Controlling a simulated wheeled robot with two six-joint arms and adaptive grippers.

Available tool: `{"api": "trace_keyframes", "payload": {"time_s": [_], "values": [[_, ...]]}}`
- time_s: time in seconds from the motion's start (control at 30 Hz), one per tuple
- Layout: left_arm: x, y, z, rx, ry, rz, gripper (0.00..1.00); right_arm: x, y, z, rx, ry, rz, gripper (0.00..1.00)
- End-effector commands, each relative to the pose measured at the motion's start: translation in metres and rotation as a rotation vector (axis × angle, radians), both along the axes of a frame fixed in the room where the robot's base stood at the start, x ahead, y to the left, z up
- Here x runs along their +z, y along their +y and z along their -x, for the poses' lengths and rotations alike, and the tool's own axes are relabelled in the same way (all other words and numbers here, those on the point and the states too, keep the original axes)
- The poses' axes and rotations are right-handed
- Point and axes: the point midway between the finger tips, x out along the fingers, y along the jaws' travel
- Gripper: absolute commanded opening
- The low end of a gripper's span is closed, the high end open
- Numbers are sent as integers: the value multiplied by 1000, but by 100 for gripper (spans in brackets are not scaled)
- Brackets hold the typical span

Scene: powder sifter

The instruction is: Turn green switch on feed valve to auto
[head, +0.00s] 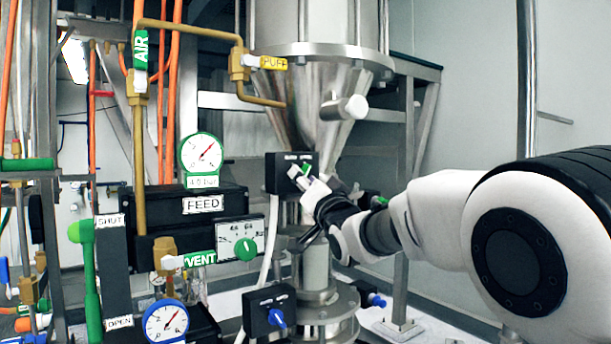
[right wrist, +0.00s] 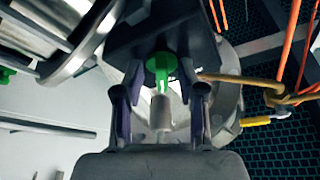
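The green switch (head: 304,168) sits on the front of a black box (head: 279,177) mounted below the steel cone, with small white labels along the box's top. Their text is too small to read. My right gripper (head: 308,187) is at the front of this box. In the right wrist view, its two fingers (right wrist: 162,98) stand on either side of the green switch (right wrist: 159,66), with gaps showing, so it is open around it. A grey cylindrical piece (right wrist: 161,112) shows between the fingers, below the green part. The switch's exact setting is unclear. My left gripper is not in view.
A lower black box has a blue switch (head: 277,317). A green lever (head: 90,280) stands at far left. The steel cone (head: 312,90) and brass pipes are close above.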

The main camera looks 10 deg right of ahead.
Motion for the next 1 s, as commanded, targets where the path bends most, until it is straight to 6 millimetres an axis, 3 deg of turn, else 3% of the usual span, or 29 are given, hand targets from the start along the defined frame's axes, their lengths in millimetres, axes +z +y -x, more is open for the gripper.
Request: {"api": "trace_keyframes", "payload": {"time_s": [0.07, 0.17, 0.57, 1.0], "values": [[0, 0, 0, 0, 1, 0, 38, 0, 0, 0, -1, -1, 0, 34], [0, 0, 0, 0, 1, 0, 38, 0, 0, 1, -1, -1, 0, 0], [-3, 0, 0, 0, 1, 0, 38, 0, 0, 1, 0, -9, 15, 0], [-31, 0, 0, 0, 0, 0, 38, -2, -2, 1, 0, -101, 228, 0]]}}
